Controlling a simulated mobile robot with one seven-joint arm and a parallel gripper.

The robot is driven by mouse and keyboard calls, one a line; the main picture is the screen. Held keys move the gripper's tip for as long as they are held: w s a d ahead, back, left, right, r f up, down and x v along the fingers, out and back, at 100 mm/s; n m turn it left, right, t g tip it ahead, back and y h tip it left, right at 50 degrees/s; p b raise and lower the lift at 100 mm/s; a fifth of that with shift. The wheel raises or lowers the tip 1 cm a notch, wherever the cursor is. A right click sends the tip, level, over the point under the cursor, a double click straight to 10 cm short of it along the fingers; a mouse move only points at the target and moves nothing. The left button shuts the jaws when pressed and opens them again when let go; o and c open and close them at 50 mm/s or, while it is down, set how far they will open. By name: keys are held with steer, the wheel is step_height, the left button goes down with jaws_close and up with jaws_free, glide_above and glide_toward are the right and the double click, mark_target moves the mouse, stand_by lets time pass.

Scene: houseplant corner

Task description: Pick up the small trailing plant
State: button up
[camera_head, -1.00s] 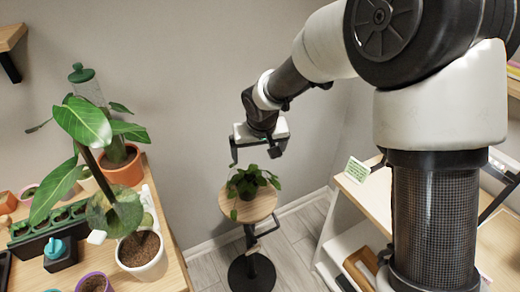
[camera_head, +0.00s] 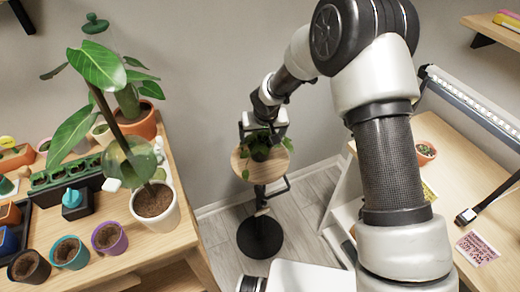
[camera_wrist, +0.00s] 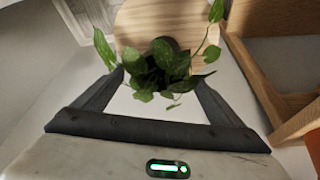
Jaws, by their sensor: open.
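The small trailing plant (camera_head: 260,152) has green leaves and sits on the round wooden top of a stand (camera_head: 241,167). My gripper (camera_head: 262,137) is right above it in the head view, partly covering its upper leaves. In the wrist view the plant (camera_wrist: 165,68) shows leaves between and just beyond the fingers of my open gripper (camera_wrist: 160,82). Some leaves overlap the fingertips, and I cannot tell whether they touch. The dark pot is mostly hidden by leaves. The stand's wooden top (camera_wrist: 135,25) lies behind the plant.
A wooden table (camera_head: 165,245) at left holds a tall large-leaved plant (camera_head: 98,68), a terracotta pot (camera_head: 147,124) and several small pots. At right, a desk (camera_head: 450,205) carries a small potted plant (camera_head: 425,152) and a lamp. Bare floor (camera_head: 215,232) surrounds the stand's black base.

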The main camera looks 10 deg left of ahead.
mark_target(260, 142)
steer(key=x, duration=0.4)
steer(key=shift+a+f, duration=0.25)
steer(key=shift+f, duration=0.05)
steer(key=shift+r, duration=0.1)
steer(key=c, duration=1.2)
